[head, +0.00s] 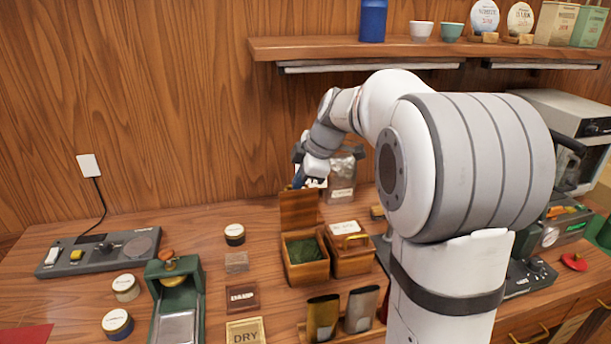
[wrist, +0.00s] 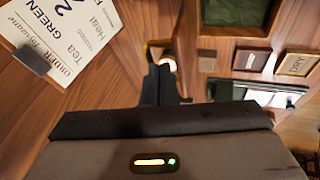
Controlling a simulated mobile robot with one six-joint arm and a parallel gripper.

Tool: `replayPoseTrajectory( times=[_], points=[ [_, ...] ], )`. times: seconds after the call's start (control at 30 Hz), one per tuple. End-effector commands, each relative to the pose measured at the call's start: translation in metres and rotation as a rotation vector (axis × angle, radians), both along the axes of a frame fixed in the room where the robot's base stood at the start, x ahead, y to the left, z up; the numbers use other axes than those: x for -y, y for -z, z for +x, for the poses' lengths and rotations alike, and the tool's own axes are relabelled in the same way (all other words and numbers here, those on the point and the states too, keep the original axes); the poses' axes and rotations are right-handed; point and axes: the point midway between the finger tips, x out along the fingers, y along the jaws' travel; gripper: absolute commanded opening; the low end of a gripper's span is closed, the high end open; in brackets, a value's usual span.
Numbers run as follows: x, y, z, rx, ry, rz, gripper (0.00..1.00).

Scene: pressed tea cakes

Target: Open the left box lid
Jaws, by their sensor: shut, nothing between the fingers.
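The left box (head: 306,271) is a small wooden box on the counter, with dark green contents (head: 304,250) showing inside. Its lid (head: 298,209) stands raised at the back edge, roughly upright. My gripper (head: 299,181) is at the top of the raised lid, behind the box; whether it touches the lid is unclear. In the wrist view my gripper's dark fingers (wrist: 163,72) are together and empty, beside a gold, rounded piece that looks like a handle (wrist: 156,48). The open box (wrist: 236,27) shows at the top right there.
The right wooden box (head: 351,262) is closed, close beside the left one. A DRY tile (head: 245,332) and a DAMP tile (head: 242,298) lie left of the boxes. Tins (head: 322,319) stand in front. An order sheet (wrist: 70,32) is at the wrist view's left.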

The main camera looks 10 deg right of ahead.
Motion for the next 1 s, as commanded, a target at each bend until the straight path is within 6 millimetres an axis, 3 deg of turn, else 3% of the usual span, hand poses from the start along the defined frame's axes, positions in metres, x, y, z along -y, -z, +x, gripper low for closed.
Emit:
replayPoseTrajectory(
  times=[0.27, 0.7, 1.0],
  points=[
    [-0.001, -0.003, 0.004, -0.027, -0.002, 0.001, 0.00],
    [-0.001, 0.003, 0.032, -0.235, -0.003, 0.002, 0.00],
    [-0.001, 0.007, 0.033, -0.251, -0.002, 0.002, 0.00]
  ],
)
